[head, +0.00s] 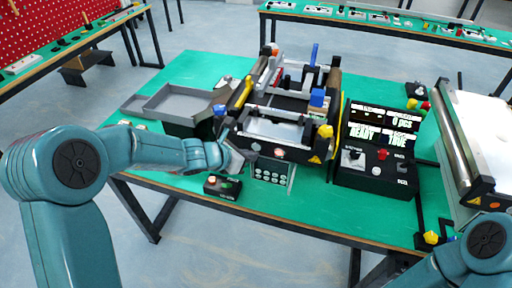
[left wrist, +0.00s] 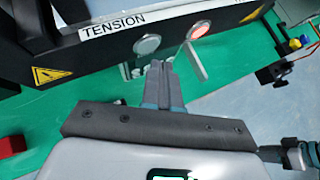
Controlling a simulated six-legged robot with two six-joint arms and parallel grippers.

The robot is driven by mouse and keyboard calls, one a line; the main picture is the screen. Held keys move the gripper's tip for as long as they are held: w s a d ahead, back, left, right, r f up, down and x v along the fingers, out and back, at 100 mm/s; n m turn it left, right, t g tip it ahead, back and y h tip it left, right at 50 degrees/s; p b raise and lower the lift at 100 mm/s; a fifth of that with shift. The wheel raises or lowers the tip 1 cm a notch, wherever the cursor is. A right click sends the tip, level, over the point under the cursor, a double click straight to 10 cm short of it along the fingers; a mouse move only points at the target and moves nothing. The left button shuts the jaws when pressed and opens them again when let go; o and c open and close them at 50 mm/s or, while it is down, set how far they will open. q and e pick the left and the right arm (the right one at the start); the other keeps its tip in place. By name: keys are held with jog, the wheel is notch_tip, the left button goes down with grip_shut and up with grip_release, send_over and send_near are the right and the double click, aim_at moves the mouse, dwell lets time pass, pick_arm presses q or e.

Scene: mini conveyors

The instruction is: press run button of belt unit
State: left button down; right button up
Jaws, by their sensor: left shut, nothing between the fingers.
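The belt unit (head: 285,130) stands on the green table in the head view. In the left wrist view its dark front panel (left wrist: 105,50) carries a TENSION label and two round buttons. One button (left wrist: 147,45) is pale grey; the other button (left wrist: 201,29) glows red, to its right. I cannot read which is the run button. My left gripper (head: 246,160) is by the lower left of the unit's front. In the left wrist view the gripper (left wrist: 160,68) is shut and empty, its tips just below the grey button; contact cannot be told. My right gripper is not in view.
A small black button box (head: 222,186) lies at the table's front edge, below my left gripper. A black control box with a lit display (head: 378,135) stands right of the unit. A grey tray (head: 180,103) is behind left. Another roller machine (head: 455,150) stands far right.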

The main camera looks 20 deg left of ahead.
pick_arm(q)
jog(key=shift+w, duration=0.4)
